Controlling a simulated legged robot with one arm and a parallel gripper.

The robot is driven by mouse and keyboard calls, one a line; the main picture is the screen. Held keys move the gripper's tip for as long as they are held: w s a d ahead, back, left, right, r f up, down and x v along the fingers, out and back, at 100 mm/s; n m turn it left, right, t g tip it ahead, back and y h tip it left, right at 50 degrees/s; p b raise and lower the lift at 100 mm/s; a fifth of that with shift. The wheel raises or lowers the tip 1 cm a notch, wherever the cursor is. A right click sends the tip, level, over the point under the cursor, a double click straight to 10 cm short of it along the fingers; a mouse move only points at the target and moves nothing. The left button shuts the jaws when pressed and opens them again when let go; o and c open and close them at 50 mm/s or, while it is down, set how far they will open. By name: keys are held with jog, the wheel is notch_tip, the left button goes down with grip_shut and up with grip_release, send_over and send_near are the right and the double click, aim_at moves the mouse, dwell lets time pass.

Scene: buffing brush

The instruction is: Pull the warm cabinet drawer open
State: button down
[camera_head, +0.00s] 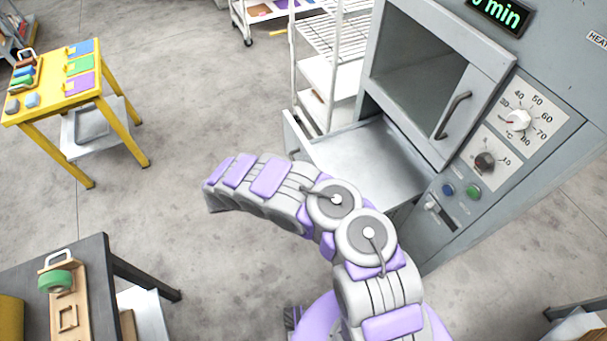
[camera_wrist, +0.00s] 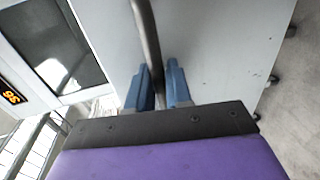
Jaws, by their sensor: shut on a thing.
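The grey warm cabinet (camera_head: 432,222) stands at the right in the head view. Its drawer (camera_head: 372,165) stands out from the body, with its pale, empty-looking inside showing below the upper compartment. The light drawer front also shows in the wrist view (camera_wrist: 215,50). My gripper (camera_wrist: 159,72) has its two blue fingers on either side of the metal bar handle (camera_wrist: 147,38) and is shut on it.
The cabinet's upper door (camera_head: 470,88) has its own handle, with dials and buttons beside it. A white wire rack (camera_head: 328,78) stands behind the drawer. A yellow table (camera_head: 50,90) is at the upper left, a dark bench (camera_head: 95,262) at the lower left. Floor between is clear.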

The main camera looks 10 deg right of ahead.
jog(key=shift+s+f, duration=0.15)
jog(key=shift+f, duration=0.1)
jog(key=c, duration=1.2)
grip_release()
jog(key=shift+a, duration=0.15)
jog(key=shift+r, duration=0.1)
jog(key=p+v, duration=0.2)
jog(key=v, duration=1.5)
jog(key=shift+a, duration=0.2)
